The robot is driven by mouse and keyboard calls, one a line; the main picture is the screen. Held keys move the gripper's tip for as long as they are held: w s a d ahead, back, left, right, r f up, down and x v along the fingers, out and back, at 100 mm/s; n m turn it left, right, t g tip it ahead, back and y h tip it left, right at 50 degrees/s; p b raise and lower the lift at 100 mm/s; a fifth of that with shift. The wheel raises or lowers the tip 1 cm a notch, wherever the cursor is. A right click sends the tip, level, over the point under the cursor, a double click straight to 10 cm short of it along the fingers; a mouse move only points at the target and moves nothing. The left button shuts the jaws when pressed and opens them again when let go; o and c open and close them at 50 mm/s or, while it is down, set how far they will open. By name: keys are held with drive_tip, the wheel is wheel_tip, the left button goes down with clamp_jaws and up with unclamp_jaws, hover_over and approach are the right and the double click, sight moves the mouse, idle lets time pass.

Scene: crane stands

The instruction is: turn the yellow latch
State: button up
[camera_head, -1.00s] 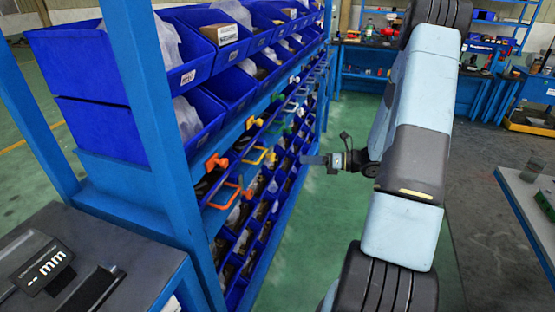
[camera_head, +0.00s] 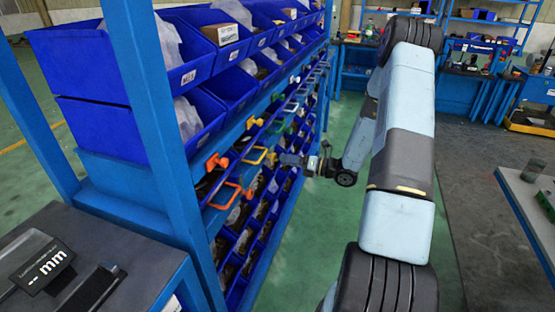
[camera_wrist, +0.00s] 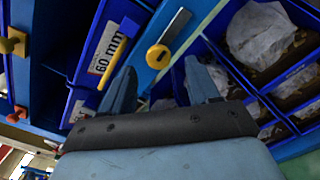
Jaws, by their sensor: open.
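The yellow latch (camera_wrist: 158,57) is a round yellow knob on a blue rail in the wrist view, with a grey bar reaching up and right from it. In the head view a small yellow latch (camera_head: 254,122) shows on the rack's rail, above a yellow handle (camera_head: 255,155). My gripper (camera_wrist: 160,82) is open, its two blue fingers apart and empty. The knob appears just beyond and between the fingertips; I cannot tell whether they touch. In the head view my gripper (camera_head: 290,160) is at the rack's front, right of the yellow handle.
An orange latch (camera_head: 216,162) and an orange handle (camera_head: 222,194) are nearer on the rack. Blue bins (camera_head: 120,125) fill the shelves. A drawer label reading 60 mm (camera_wrist: 107,48) is left of the knob. The green aisle floor (camera_head: 330,235) is free.

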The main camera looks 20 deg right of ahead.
sight(275, 157)
drive_tip(key=shift+x, duration=2.1)
drive_tip(key=shift+s, duration=0.1)
drive_tip(key=c, duration=1)
drive_tip(key=shift+a, duration=0.1)
drive_tip(key=shift+c, duration=0.2)
